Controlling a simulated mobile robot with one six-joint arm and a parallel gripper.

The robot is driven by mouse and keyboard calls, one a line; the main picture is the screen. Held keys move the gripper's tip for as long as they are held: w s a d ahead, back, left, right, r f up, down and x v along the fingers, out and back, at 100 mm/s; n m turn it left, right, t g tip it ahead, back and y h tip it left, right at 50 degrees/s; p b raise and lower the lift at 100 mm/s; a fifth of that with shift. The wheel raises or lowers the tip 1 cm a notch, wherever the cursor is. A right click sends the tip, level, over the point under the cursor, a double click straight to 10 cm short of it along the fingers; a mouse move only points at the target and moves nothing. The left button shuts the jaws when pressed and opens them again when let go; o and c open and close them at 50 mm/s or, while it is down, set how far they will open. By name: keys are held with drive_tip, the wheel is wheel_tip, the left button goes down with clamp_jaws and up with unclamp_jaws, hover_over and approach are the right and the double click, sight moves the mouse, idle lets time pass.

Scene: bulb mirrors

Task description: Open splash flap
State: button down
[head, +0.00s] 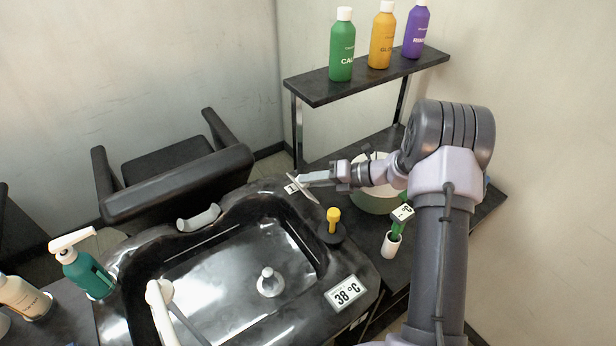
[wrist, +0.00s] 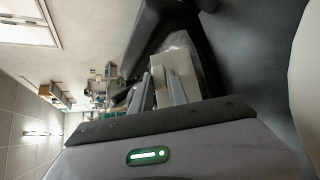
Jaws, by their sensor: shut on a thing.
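My gripper (head: 303,182) reaches in from the right to the basin's back right rim. Its fingers are closed on a small pale plate, which I take to be the splash flap (head: 308,194). The flap shows as a thin, tilted light strip at the fingertips, standing up from the black rim. In the wrist view the pale flap (wrist: 182,72) lies between the fingers of my gripper (wrist: 165,88), with a clear or shiny patch beyond it. Its hinge is hidden, and I cannot tell how far it is turned.
The black basin (head: 185,290) holds a white-topped drain fitting (head: 270,282). A shelf (head: 345,82) with bottles is behind. A black chair (head: 180,180) stands back left.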

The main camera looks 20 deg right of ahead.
drive_tip(key=shift+d+y, duration=0.25)
drive_tip(key=shift+y, duration=0.05)
idle(0.4)
drive_tip(key=c, duration=1.3)
unclamp_jaws()
